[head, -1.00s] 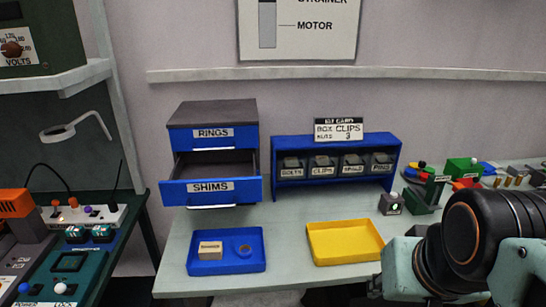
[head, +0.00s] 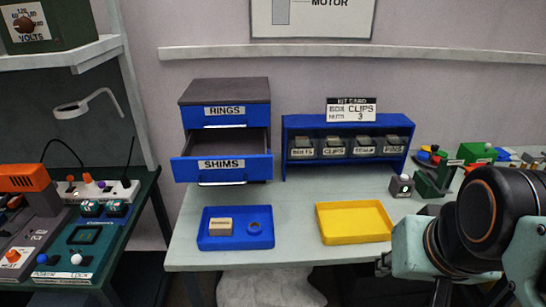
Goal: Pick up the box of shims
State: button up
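A small tan box (head: 221,227) with a pale label lies in the left part of a blue tray (head: 236,243) on the bench. Its label is too small to read, so I cannot tell if it is the box of shims. A blue ring (head: 253,227) lies to its right in the tray. The drawer labelled SHIMS (head: 221,170) is pulled open, and the visible part of its inside looks empty. My arm's links fill the lower right of the head view, to the right of the yellow tray. I cannot make out my gripper's fingers.
The closed RINGS drawer (head: 224,115) is above the open one. A blue rack (head: 345,124) with labelled bins and a card on top stands at the back. An empty yellow tray (head: 353,238) lies right of the blue tray. Loose parts (head: 435,180) crowd the right. Another bench stands left.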

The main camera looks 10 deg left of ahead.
aim_at(217, 227)
jog(key=j+u, duration=0.1)
jog(key=j, duration=0.6)
jog(key=j+u, duration=0.1)
jog(key=j, duration=0.6)
jog(key=i, duration=0.05)
